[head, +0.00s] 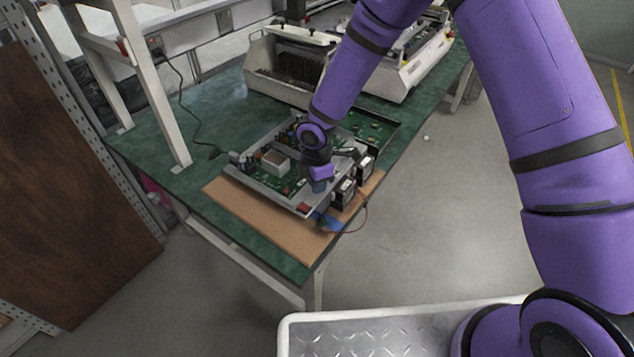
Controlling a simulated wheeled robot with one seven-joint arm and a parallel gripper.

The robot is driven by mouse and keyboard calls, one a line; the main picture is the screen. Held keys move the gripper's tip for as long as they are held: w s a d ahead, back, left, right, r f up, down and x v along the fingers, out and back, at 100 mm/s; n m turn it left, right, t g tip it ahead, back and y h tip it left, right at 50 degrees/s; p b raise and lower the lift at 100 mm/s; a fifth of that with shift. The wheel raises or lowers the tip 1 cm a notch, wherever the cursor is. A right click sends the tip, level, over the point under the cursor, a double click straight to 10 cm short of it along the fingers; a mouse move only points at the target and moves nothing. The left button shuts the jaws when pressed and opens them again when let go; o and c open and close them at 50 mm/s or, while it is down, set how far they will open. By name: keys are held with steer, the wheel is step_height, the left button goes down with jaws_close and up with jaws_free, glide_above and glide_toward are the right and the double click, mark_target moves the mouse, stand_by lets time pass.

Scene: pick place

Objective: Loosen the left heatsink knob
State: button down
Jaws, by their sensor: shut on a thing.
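An open metal chassis with a green circuit board (256,184) lies on a brown board on the green workbench. Two black finned blocks, which look like heatsinks, stand at its right side: a nearer left one (345,194) and a farther right one (365,168). My gripper (318,184) points down at the chassis's front right part, just left of the nearer block. It is shut on a small bluish part that looks like the left heatsink knob. The fingertips and most of the knob are hidden or too small to make out.
A brown board (240,207) lies under the chassis at the bench's front edge. A red wire (362,216) loops off the edge beside a blue item (331,223). White machines (285,62) stand behind. A white shelf post (155,85) rises at left. The bench's left part is mostly clear.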

steer(key=shift+n, duration=1.6)
steer(key=c, duration=1.1)
jaws_free()
steer(key=shift+o, duration=0.2)
step_height(320, 180, up, 11)
steer(key=shift+f, duration=0.15)
